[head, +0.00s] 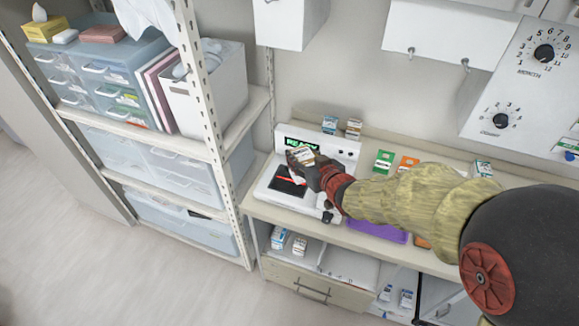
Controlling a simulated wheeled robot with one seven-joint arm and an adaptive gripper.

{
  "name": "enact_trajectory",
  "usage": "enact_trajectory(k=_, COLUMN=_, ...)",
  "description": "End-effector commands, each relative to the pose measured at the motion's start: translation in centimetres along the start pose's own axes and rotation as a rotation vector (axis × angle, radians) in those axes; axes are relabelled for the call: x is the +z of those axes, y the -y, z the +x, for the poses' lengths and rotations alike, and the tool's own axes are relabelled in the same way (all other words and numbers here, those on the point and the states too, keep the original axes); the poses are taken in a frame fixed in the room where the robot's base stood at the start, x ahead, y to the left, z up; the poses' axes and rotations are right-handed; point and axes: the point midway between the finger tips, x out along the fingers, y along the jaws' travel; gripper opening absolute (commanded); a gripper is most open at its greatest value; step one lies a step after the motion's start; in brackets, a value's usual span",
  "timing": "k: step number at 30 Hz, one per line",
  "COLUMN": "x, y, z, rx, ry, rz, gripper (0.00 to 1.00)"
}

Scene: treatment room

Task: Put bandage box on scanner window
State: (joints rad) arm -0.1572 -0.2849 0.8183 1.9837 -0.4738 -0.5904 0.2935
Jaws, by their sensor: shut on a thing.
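My gripper (303,170) is shut on a small white and orange box, the bandage box (302,155), and holds it over the scanner. The scanner (264,188) is a white device on the counter with a green "READY" display (298,143). Its dark scanner window (285,183) shows a red line and lies just below and left of the gripper. The gripper covers part of the scanner. I cannot tell how high the box is above the window.
Small boxes (329,124) stand behind the scanner. Green (383,161) and orange (407,163) boxes and a purple tray (378,230) lie to the right. A shelf rack (213,130) with drawers stands left. White wall cabinets (440,32) hang above the counter.

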Motion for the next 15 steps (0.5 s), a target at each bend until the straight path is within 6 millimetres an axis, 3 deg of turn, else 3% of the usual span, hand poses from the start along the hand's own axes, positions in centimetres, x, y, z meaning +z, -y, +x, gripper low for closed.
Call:
enact_trajectory(k=3, x=0.2, y=0.2, z=3.2, rx=-0.002, ry=0.0, rz=-0.001, gripper=0.16)
enact_trajectory(k=9, x=2.4, y=0.3, z=6.9, rx=-0.001, ry=0.0, rz=0.0, gripper=0.16)
enact_trajectory(k=15, x=3.2, y=0.3, z=8.6, rx=0.0, ry=-0.001, rz=-0.001, gripper=0.16)
